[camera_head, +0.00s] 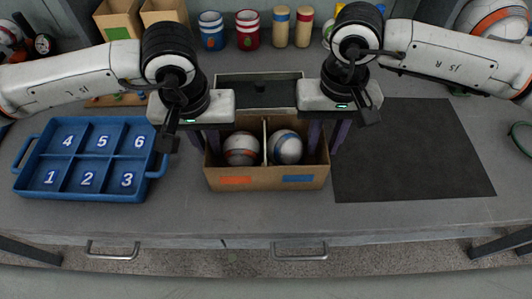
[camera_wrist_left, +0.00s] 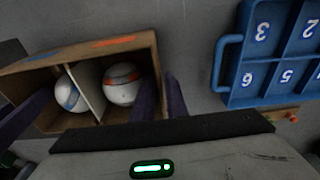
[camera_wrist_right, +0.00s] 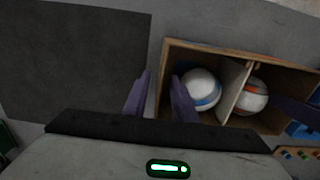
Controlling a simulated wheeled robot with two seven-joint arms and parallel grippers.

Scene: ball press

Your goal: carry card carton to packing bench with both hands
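The card carton (camera_head: 266,182) stands upright on the grey counter, with an orange and a blue patch on its front. A divider splits it. An orange-striped ball (camera_head: 240,148) is in the left compartment and a blue-striped ball (camera_head: 286,147) in the right one. My left gripper (camera_head: 203,140) is open, its fingers on either side of the carton's left wall, as the left wrist view (camera_wrist_left: 160,98) shows. My right gripper (camera_head: 327,137) is open, its fingers straddling the right wall, also in the right wrist view (camera_wrist_right: 160,98). I cannot pick out a separate packing bench.
A blue numbered tray (camera_head: 160,172) lies left of the carton. A flat dark mat (camera_head: 415,160) lies to the right, bare. A grey open box (camera_head: 257,78) is behind the carton. Cans (camera_head: 211,30), wooden pegs and cardboard boxes (camera_head: 116,20) stand at the back.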

